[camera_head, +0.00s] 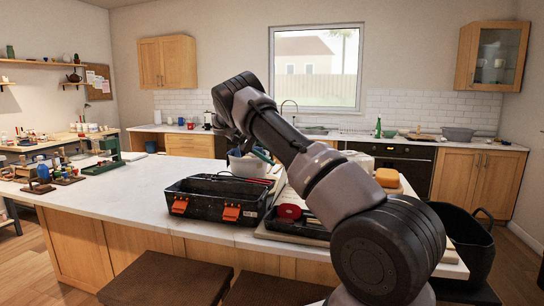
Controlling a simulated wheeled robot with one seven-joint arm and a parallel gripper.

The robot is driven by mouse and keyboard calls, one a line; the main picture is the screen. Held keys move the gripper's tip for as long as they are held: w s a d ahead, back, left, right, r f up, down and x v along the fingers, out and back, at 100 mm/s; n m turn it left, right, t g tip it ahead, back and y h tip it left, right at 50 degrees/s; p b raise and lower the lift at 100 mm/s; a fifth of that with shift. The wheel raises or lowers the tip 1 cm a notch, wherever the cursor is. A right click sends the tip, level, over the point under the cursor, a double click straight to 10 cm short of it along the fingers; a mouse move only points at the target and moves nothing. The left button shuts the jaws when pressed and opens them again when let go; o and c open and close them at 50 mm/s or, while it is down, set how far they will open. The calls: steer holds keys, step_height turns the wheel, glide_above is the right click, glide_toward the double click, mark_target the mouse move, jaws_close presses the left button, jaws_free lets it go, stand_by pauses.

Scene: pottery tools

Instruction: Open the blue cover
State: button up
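I cannot make out a blue cover for certain in the head view. A black open-topped toolbox (222,207) with two orange latches stands on the white counter. My arm reaches from the bottom right up to the centre and hides part of the counter.
A light bucket (245,167) with tools stands behind the toolbox. A green device (105,157) stands on the counter's left. A black tub (469,240) is at the right. Stools (166,286) stand in front. The counter left of the toolbox is mostly clear.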

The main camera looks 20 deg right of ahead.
steer(key=shift+w+r, duration=0.1)
steer(key=shift+r, duration=0.05)
steer(key=v, duration=0.7)
stand_by(0.3)
steer(key=shift+a, duration=0.1)
